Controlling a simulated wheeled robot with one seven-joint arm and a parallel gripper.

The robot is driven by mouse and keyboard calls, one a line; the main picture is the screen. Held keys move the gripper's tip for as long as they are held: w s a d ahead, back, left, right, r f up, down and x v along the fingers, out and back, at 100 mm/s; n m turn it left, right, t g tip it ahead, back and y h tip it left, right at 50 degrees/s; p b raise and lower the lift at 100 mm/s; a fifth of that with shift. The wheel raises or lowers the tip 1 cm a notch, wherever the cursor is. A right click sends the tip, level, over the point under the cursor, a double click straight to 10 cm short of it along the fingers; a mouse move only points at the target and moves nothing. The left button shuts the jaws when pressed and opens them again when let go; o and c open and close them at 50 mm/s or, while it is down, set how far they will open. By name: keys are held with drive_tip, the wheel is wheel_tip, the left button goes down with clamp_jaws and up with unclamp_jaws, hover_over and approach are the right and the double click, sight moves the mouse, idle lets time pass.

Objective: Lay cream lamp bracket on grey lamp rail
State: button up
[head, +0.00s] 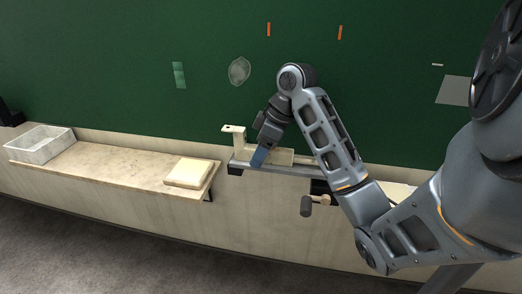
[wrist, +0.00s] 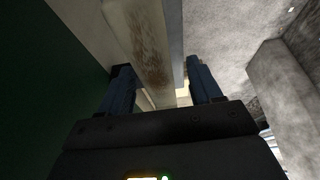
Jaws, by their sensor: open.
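The cream lamp bracket (head: 236,139) has an upright with a flat top tab and a low base. It lies along the grey lamp rail (head: 301,171), upright at the left end. My gripper (head: 258,157) has blue fingers and is at the bracket's base, pointing down, in front of part of it. Whether the fingers touch the bracket cannot be told.
A marbled shelf (head: 115,169) to the left carries a pale tray (head: 42,147) and a cream block (head: 188,172). A mallet-like object (head: 310,204) hangs below the rail. A green wall (head: 120,80) stands behind. Open floor (head: 60,260) lies in front.

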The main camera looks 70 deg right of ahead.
drive_tip(key=shift+p+v, duration=1.35)
drive_tip(key=shift+v, duration=2.55)
drive_tip(key=shift+a, duration=0.1)
